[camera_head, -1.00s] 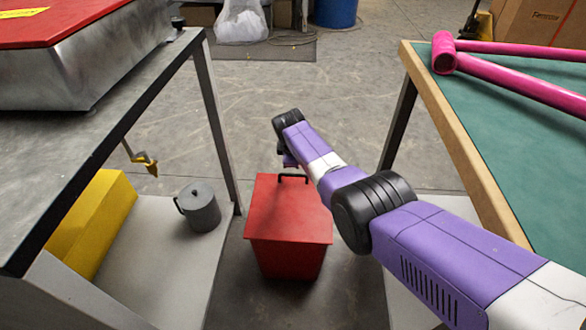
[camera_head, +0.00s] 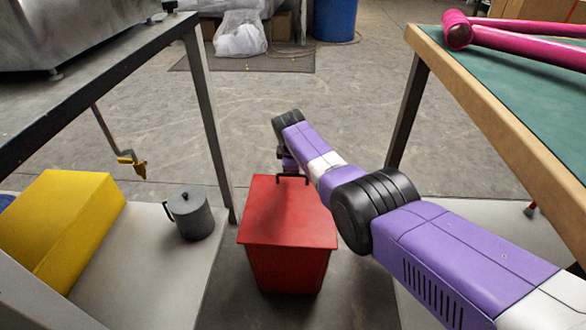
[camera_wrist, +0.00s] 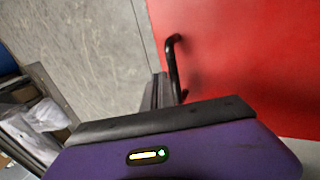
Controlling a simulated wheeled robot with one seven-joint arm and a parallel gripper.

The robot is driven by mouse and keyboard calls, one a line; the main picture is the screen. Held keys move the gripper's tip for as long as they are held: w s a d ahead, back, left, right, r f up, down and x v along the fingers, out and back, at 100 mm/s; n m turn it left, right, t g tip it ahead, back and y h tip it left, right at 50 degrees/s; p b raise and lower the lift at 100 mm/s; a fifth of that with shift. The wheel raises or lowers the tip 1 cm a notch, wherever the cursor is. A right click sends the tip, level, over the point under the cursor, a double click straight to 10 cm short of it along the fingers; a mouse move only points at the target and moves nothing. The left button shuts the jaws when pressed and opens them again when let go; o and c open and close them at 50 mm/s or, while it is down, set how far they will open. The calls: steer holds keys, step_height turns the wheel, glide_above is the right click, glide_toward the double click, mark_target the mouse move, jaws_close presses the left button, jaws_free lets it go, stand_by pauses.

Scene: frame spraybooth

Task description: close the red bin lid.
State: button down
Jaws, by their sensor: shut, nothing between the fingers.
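The red bin (camera_head: 288,270) stands on the floor between two tables in the head view. Its red lid (camera_head: 288,215) lies flat across the top, with no gap that I can see. A black bar handle (camera_head: 293,178) sits at the lid's far edge. My gripper (camera_head: 288,165) is at that far edge, beside the handle and partly hidden by my wrist. In the wrist view the red lid (camera_wrist: 245,60) fills the right side. The black handle (camera_wrist: 172,65) is just beyond my shut, empty fingers (camera_wrist: 158,92); whether they touch it I cannot tell.
A grey lidded pot (camera_head: 190,215) and a yellow box (camera_head: 65,225) stand on the left table's low shelf. The left table's leg (camera_head: 208,120) and the green-topped right table (camera_head: 520,100) flank the bin. Open floor (camera_head: 330,110) lies behind it.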

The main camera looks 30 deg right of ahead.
stand_by(0.4)
steer(key=shift+p+v, duration=0.95)
steer(key=shift+p, duration=0.2)
steer(key=p+v, duration=0.4)
steer(key=v, duration=0.2)
steer(key=shift+p, duration=0.4)
